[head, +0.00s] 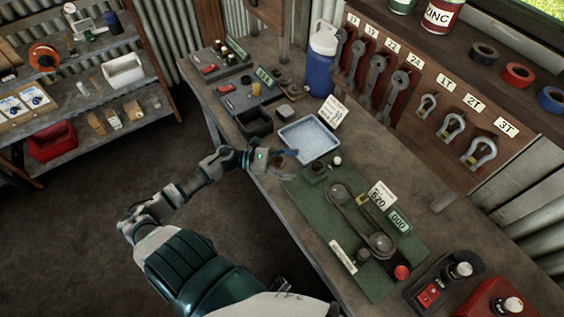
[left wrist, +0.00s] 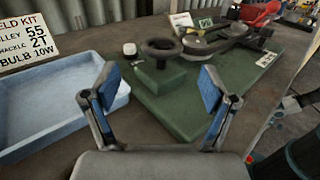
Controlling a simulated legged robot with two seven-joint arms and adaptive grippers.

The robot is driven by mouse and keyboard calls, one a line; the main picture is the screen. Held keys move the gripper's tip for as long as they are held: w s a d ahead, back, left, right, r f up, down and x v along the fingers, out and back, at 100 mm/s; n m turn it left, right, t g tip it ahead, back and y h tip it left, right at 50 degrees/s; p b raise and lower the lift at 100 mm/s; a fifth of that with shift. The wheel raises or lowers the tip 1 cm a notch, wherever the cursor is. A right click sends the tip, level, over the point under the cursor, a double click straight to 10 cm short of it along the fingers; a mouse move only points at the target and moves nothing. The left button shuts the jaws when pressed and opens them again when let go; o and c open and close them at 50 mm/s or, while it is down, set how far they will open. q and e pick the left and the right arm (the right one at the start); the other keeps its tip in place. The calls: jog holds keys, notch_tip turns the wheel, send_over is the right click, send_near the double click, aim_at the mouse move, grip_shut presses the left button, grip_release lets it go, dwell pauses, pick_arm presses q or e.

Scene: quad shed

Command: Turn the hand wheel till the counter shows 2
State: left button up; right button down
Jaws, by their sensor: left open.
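In the left wrist view the wheel (left wrist: 161,48) shows as a dark ring ahead, between and beyond my fingertips. A small green counter plate (head: 399,221) on the board seems to read 000. My left gripper (head: 284,163) is open and empty, left of the wheel and apart from it, near the blue tray. In the left wrist view its two blue-padded fingers (left wrist: 160,88) are spread wide. My right gripper is not in view.
A belt runs over two pulleys (head: 361,222) on the board. A blue tray (head: 311,138) lies just beyond my left gripper. A small white knob (head: 337,160) is close to the wheel.

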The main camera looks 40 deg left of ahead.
aim_at(324, 167)
pick_arm(q)
jog(key=shift+v, duration=2)
jog(key=shift+c, duration=0.3)
